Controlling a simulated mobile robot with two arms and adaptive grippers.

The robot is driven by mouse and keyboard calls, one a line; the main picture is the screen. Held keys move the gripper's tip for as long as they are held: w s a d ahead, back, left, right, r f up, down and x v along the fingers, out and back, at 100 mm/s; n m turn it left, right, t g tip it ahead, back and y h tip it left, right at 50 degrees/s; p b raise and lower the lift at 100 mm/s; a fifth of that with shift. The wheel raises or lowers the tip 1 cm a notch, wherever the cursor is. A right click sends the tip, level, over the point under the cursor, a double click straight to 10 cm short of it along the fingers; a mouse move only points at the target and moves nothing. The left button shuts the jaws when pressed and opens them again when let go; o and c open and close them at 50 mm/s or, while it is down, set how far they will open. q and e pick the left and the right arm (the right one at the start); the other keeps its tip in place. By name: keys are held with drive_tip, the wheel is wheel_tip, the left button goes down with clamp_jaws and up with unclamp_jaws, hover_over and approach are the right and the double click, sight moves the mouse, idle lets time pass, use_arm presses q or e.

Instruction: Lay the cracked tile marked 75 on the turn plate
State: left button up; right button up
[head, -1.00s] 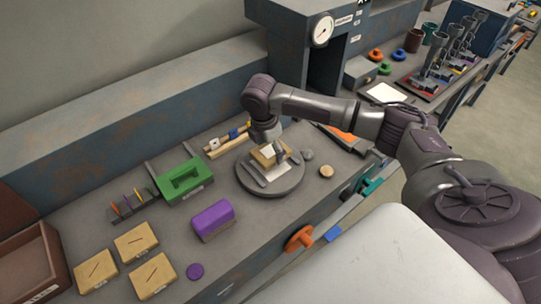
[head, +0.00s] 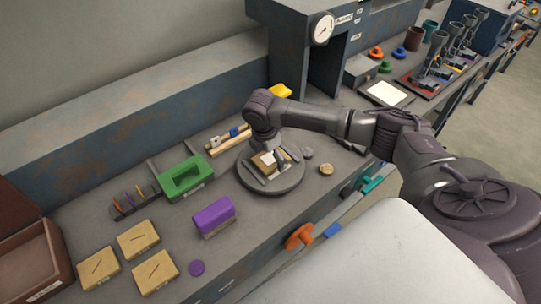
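The round grey turn plate (head: 287,187) lies on the bench in the middle of the head view, with raised bars on its top. A small tan tile (head: 262,165) with a pale top patch is at the plate; its marking is too small to read. My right gripper (head: 273,158) points down over the plate with its fingers at this tile and seems shut on it. The wrist hides part of the contact, so I cannot tell whether the tile touches the plate. Three tan tiles with dark slots or cracks (head: 138,239) lie front left. My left gripper is not in view.
A green frame block (head: 185,180) and a purple block (head: 213,215) stand left of the plate. A brown bin (head: 40,265) is at far left. A round tan piece (head: 326,169) and a grey knob (head: 308,153) lie right of the plate. An orange handwheel (head: 299,237) sticks out from the bench front.

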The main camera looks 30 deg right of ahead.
sight(266, 162)
wheel_tip(266, 162, up, 12)
drive_tip(key=a+b, duration=0.1)
drive_tip(key=shift+a+b, duration=0.4)
drive_tip(key=shift+s, duration=0.1)
idle(0.5)
